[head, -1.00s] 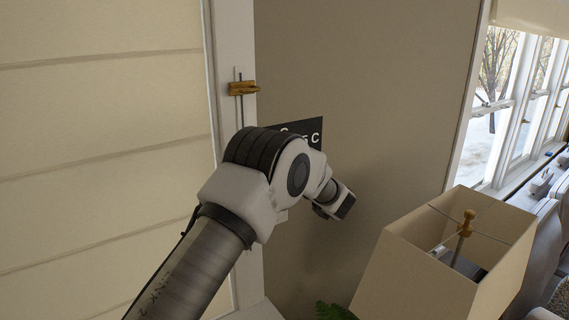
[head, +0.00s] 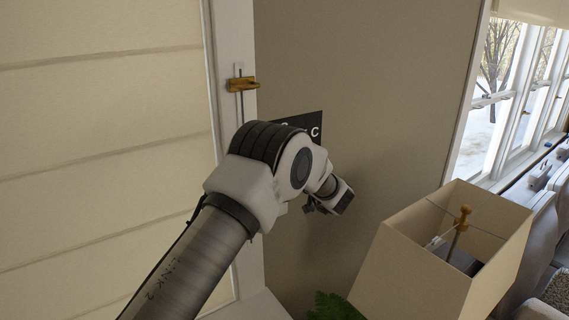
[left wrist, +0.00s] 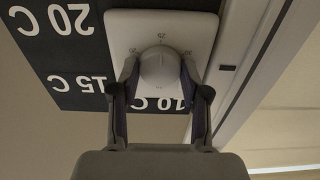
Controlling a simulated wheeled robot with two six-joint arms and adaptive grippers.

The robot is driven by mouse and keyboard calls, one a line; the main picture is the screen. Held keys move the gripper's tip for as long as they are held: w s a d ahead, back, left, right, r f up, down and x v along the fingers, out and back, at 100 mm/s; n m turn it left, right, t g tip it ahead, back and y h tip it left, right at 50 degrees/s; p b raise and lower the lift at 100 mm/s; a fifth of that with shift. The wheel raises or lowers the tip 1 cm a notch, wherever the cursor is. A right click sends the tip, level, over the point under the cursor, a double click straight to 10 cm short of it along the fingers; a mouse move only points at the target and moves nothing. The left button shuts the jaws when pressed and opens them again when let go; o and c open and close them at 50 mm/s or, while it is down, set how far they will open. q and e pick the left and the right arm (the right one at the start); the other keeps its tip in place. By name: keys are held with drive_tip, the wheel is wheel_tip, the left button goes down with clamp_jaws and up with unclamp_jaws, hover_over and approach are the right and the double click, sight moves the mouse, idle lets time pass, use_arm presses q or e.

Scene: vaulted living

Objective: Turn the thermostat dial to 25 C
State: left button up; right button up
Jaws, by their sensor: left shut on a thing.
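The thermostat is a white wall plate (left wrist: 120,27) with a round, pale dial (left wrist: 160,66), seen upside down in the left wrist view. A black scale panel (left wrist: 50,62) behind it carries white marks reading 20 C, 15 C and 10 C. My left gripper (left wrist: 158,78) has one finger on each side of the dial and is shut on it. I cannot tell which mark the dial points to. In the head view my left arm covers the thermostat and the fingertips; only a corner of the black panel (head: 312,123) shows. My right gripper is not in view.
A lampshade (head: 425,250) with an open top stands at the lower right, near my left wrist. A white window frame (head: 232,50) with a brass latch (head: 242,84) and a cream blind (head: 100,130) are on the left. A plant (head: 333,306) is below.

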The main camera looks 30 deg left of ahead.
use_arm(q)
drive_tip(key=shift+r, duration=0.15)
drive_tip(key=o, duration=1.1)
drive_tip(key=shift+o, duration=0.3)
drive_tip(key=shift+a, duration=0.1)
drive_tip(key=shift+w, duration=0.1)
drive_tip(key=v, duration=1.2)
drive_tip(key=shift+a+f, duration=0.1)
drive_tip(key=shift+f, duration=0.15)
